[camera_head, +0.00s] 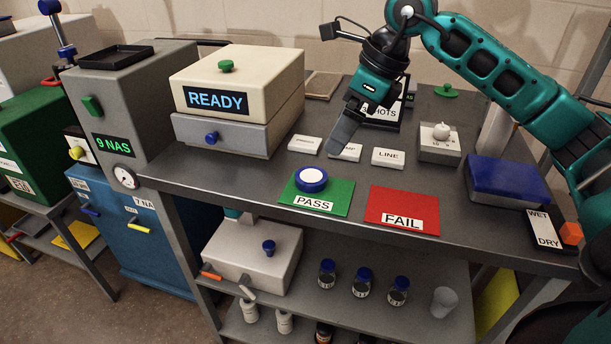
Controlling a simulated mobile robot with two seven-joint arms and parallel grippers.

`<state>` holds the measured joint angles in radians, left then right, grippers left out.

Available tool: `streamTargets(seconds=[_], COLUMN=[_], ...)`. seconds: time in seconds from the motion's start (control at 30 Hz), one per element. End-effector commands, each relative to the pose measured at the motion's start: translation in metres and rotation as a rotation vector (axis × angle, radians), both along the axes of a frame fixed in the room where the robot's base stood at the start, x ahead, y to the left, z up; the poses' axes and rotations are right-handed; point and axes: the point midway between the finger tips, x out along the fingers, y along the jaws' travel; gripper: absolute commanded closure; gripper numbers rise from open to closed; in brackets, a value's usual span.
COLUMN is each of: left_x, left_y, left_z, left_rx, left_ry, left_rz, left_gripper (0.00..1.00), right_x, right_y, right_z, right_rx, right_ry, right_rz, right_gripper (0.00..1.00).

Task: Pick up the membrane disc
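I cannot pick out the membrane disc with certainty. A round piece with a white top and blue rim (311,178) lies on the green PASS mat (335,197). My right arm comes in from the right and reaches across the back of the bench. Its gripper (343,136) points down, with a grey finger just above or in front of the middle white label block (347,155), partly hiding it. It is away from the blue-rimmed piece, up and to its right. Whether its fingers are open or shut is unclear. My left gripper is not in view.
A red FAIL mat (402,208) lies right of the PASS mat. The READY machine (237,97) stands at left. A LINE block (388,157), a grey box with a white knob (440,143) and a blue-topped box (507,180) stand at right.

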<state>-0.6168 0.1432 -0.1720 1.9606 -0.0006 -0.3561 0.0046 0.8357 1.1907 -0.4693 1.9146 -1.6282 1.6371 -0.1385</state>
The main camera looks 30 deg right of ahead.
Motion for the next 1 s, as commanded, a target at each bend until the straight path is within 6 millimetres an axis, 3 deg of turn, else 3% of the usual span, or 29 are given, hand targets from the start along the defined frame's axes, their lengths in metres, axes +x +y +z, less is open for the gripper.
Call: streamTargets(seconds=[0.3, 0.57, 0.83, 1.0], left_x=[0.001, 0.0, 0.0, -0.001], left_y=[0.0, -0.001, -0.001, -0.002], left_z=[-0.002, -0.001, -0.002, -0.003], left_rx=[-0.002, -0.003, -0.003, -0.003], left_ry=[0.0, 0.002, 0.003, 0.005], left_rz=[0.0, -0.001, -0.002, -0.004], left_gripper=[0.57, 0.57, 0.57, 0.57], right_x=[0.016, 0.024, 0.041, 0.043], right_y=[0.012, 0.018, 0.024, 0.026], right_z=[-0.052, -0.071, -0.106, -0.114], right_rx=[-0.004, -0.003, -0.002, -0.003], right_ry=[0.004, 0.003, 0.003, 0.001], right_rz=[-0.001, -0.001, -0.001, -0.001], right_gripper=[0.04, 0.04, 0.04, 0.04])
